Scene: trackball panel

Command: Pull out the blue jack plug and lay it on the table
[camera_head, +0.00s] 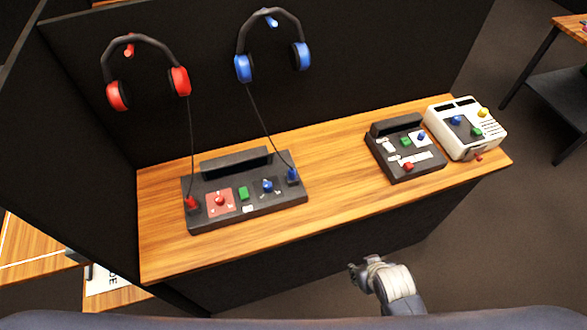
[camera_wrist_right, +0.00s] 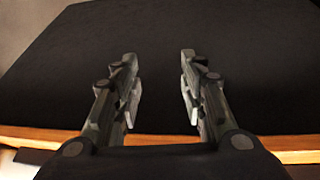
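The blue jack plug (camera_head: 292,176) sits in the right end of the dark trackball panel (camera_head: 240,210) on the wooden table (camera_head: 335,140). A thin black cord runs from it up to the blue headphones (camera_head: 271,45) on the back wall. My right gripper (camera_head: 358,268) is in front of the table's front edge, to the right of the panel and well apart from the plug. In the right wrist view its two fingers (camera_wrist_right: 160,85) are spread with nothing between them. My left gripper is not in view.
A red jack plug (camera_head: 192,204) sits at the panel's left end, corded to red headphones (camera_head: 147,72). A dark button box (camera_head: 405,148) and a white one (camera_head: 465,128) stand at the right. The wood between panel and boxes is clear. A dark partition (camera_head: 320,60) closes the back.

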